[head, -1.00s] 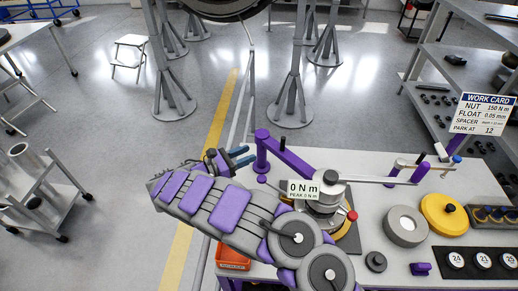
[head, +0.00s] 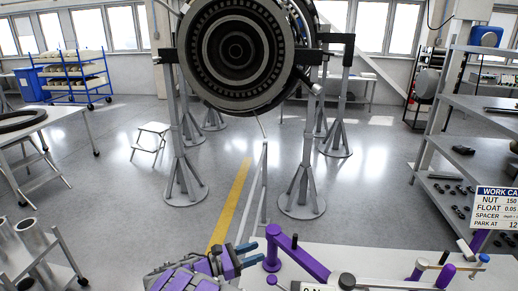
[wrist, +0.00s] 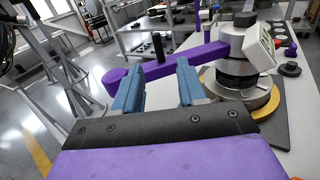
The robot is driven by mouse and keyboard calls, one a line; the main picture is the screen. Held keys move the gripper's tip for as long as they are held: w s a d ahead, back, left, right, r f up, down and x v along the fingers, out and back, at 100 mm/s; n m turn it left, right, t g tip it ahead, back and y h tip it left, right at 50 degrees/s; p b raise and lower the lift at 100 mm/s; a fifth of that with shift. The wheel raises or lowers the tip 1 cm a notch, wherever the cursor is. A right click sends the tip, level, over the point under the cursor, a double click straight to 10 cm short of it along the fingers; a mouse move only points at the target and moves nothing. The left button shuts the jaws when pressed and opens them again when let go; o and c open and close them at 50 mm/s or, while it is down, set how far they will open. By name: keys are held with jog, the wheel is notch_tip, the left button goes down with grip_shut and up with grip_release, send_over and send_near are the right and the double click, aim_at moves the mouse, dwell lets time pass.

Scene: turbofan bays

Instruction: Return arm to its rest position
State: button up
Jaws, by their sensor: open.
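My gripper (head: 238,257) shows at the bottom of the head view, at the end of my purple and grey arm. In the wrist view its two blue fingers (wrist: 160,88) are apart with nothing between them. A purple lever arm (head: 297,255) on the workbench lies just right of my gripper. In the wrist view the same lever (wrist: 165,66) runs across beyond the fingertips to a grey and black round fixture (wrist: 237,65) with a small display. I cannot tell from these views whether the fingers touch the lever.
The white workbench (head: 395,262) fills the lower right, with a work card (head: 497,205) at its right end. A turbofan (head: 238,50) hangs on grey stands behind. A step stool (head: 151,141) and a wheeled cart (head: 40,250) stand left. The floor between is clear.

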jog(key=s+d+r+m+g+b, duration=0.1)
jog(key=s+d+r+m+g, duration=0.25)
jog(key=d, duration=0.35)
jog(key=s+d+r+m+g+y+b, duration=0.1)
jog(key=s+d+r+m+g, duration=0.2)
jog(key=d, duration=0.4)
jog(key=s+d+r+m+g, duration=0.2)
jog(key=d+r+m, duration=0.15)
jog(key=d, duration=0.35)
jog(key=s+d+r+m+g+y+b, duration=0.1)
jog(key=s+d+m+y, duration=0.15)
jog(key=s, duration=0.35)
jog(key=s+d+r+m+g+y+b, duration=0.1)
jog(key=s+d+m+g+y, duration=0.2)
jog(key=s, duration=0.4)
jog(key=s+a+f+m+t+y+b, duration=0.1)
jog(key=s+a+f+m+y, duration=0.1)
jog(key=s, duration=0.5)
jog(key=s+a+f+m+t+y+b, duration=0.1)
jog(key=s+a+f+m+y, duration=0.1)
jog(key=s, duration=0.5)
jog(key=s+a+f+m+t+y+b, duration=0.1)
jog(key=s+a+f+m+y, duration=0.2)
jog(key=s+a+y, duration=0.2)
jog(key=s+y, duration=0.1)
jog(key=s, duration=0.1)
jog(key=shift+s+f, duration=0.25)
jog(key=shift+s, duration=0.05)
jog(key=shift+a, duration=0.1)
